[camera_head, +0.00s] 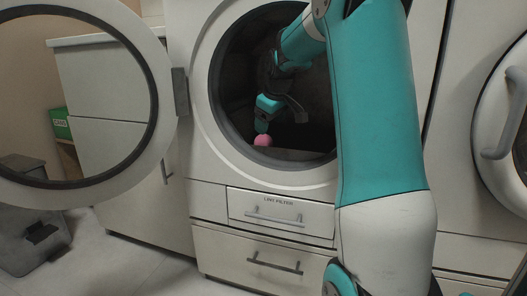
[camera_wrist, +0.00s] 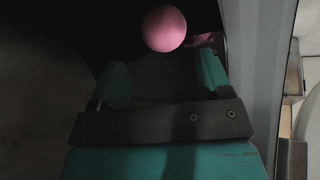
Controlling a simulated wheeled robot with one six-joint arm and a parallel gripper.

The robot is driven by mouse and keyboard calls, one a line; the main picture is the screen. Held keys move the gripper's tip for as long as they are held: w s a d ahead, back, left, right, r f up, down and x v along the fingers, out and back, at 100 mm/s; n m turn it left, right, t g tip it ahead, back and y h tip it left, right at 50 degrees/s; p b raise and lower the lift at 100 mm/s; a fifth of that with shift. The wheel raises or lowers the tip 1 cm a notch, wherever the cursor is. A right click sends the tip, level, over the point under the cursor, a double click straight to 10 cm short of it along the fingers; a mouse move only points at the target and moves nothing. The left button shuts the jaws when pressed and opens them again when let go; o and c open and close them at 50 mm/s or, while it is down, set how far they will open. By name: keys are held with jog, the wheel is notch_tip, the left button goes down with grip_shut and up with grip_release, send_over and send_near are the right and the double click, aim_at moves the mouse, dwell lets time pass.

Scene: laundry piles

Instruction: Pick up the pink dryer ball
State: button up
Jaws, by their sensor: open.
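The pink dryer ball (camera_head: 263,140) lies low inside the open dryer drum, near the front of the opening. My gripper (camera_head: 277,112) reaches into the drum, close to the ball. In the wrist view my gripper (camera_wrist: 160,75) has its two teal fingers spread apart with nothing between them. In the head view the ball's upper edge is next to a teal finger; I cannot tell whether they touch.
The drum's round rim (camera_head: 222,125) surrounds my arm. The round glass door (camera_head: 160,120) stands open to the left. A lint filter drawer (camera_head: 280,210) sits below the opening. Another machine with a handle (camera_head: 505,120) is at the right. A grey bin (camera_head: 30,235) stands at the left.

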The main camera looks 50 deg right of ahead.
aim_at(264, 153)
jog(key=b+x, duration=0.1)
jog(key=x, duration=0.2)
jog(key=shift+f, duration=0.15)
jog(key=b+x, duration=0.5)
jog(key=shift+w+a, duration=0.1)
jog(key=shift+a, duration=0.1)
jog(key=c, duration=0.7)
